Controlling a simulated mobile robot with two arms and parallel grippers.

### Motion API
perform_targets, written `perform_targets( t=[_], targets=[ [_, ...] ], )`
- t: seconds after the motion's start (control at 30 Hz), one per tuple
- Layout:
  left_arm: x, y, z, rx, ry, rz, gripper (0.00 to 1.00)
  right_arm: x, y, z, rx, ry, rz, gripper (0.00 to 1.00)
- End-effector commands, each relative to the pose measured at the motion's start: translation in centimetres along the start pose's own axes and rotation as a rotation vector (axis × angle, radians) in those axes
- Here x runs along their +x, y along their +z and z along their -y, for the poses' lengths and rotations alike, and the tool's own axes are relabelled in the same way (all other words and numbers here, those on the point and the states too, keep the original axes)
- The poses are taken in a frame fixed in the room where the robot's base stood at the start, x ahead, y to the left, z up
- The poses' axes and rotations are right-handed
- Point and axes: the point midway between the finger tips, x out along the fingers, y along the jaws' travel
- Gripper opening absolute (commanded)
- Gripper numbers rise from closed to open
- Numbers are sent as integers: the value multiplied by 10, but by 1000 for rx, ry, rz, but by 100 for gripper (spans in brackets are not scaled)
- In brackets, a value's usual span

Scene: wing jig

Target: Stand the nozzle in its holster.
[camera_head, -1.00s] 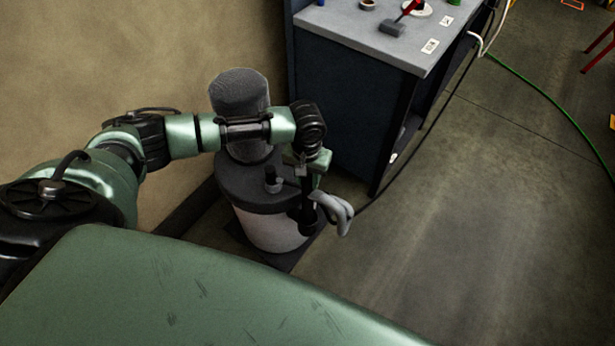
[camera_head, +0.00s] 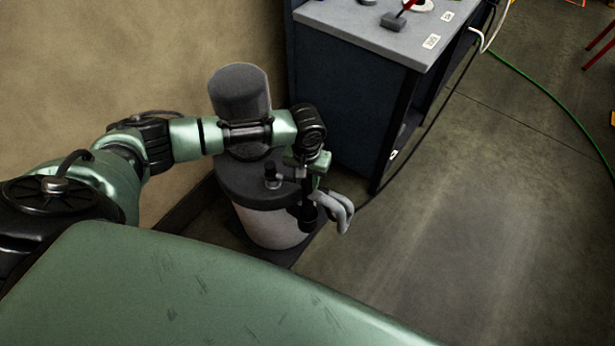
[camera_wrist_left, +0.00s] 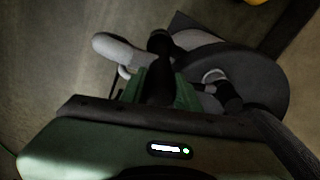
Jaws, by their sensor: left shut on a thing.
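My left gripper (camera_head: 309,172) is shut on a dark, slim piece that looks like the nozzle (camera_head: 307,208). It hangs close to upright at the right side of a canister machine (camera_head: 268,228) with a dark lid and pale body. In the left wrist view, the green fingers (camera_wrist_left: 178,97) close around the black nozzle (camera_wrist_left: 158,85). A pale grey looped piece (camera_head: 342,212) sits just right of the nozzle and also shows in the wrist view (camera_wrist_left: 115,48). I cannot tell the holster apart from the nozzle or whether they touch. My right gripper is out of view.
A small dark fitting (camera_head: 272,178) stands on the canister lid, close to the gripper. A dark blue workbench (camera_head: 345,95) stands behind, right. A black cable (camera_head: 410,165) runs from near the canister towards the bench. The floor (camera_head: 470,230) to the right is clear.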

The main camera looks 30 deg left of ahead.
Motion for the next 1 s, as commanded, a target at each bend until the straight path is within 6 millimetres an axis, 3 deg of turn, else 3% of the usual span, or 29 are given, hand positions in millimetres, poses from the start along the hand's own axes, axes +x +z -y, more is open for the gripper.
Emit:
perform_targets(
  t=[0.47,0.5,0.57,0.87,1.0],
  targets=[
    [15,0,0,0,0,-2,0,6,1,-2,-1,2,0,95],
    [14,0,0,0,0,-2,40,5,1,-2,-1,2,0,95],
    [14,0,0,0,0,-2,56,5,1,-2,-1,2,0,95],
    [14,1,0,0,-1,0,57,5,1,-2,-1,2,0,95],
    [5,0,0,0,1,-2,57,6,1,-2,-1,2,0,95]
  ],
)
